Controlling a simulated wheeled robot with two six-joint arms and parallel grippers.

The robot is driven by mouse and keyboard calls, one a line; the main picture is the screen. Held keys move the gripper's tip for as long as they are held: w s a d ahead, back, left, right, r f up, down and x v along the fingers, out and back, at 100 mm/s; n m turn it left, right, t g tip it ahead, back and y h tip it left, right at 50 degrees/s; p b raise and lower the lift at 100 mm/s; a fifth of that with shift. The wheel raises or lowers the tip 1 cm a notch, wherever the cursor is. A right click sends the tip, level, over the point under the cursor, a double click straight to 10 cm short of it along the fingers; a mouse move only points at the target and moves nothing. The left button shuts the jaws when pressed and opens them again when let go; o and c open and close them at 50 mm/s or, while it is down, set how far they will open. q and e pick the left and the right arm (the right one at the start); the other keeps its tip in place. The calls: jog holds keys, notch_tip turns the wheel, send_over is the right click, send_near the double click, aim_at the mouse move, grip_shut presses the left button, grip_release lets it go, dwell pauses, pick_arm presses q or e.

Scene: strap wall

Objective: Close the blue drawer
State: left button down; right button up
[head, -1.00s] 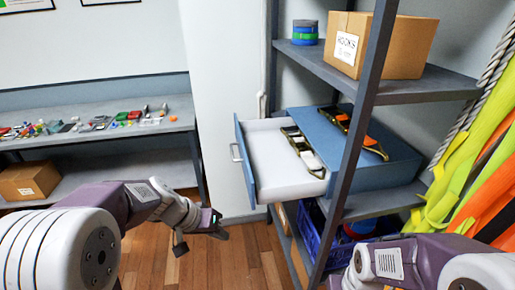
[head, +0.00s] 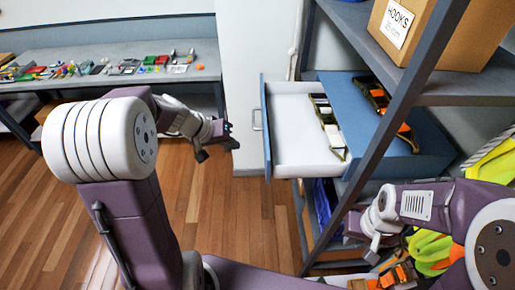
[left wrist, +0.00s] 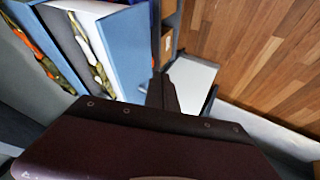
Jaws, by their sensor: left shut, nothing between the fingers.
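The blue drawer (head: 267,140) stands pulled out to the left from its blue housing (head: 432,142) on the shelf. Its inside is white, and a strap with a ratchet (head: 327,124) lies in it. A thin handle (head: 257,119) is on its front. My left gripper (head: 222,137) is shut and empty, left of the drawer front and apart from it. In the left wrist view, its dark fingers (left wrist: 161,94) show near blue walls with straps between them. My right gripper (head: 372,248) is low in front of the shelf, partly hidden; its jaws are unclear.
A slanted dark shelf post (head: 398,120) stands in front of the drawer housing. A cardboard box (head: 455,35) sits on the shelf above. A bench (head: 120,80) with small items is at the back left. The wooden floor (head: 235,215) left of the shelf is clear.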

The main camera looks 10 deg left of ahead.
pick_arm(q)
jog(key=w+d+f+p, duration=0.1)
jog(key=w+d+f, duration=0.4)
jog(key=d+f, duration=0.1)
jog(key=shift+d+f+p, duration=0.2)
jog(key=shift+d+p, duration=0.1)
jog(key=shift+p, duration=0.05)
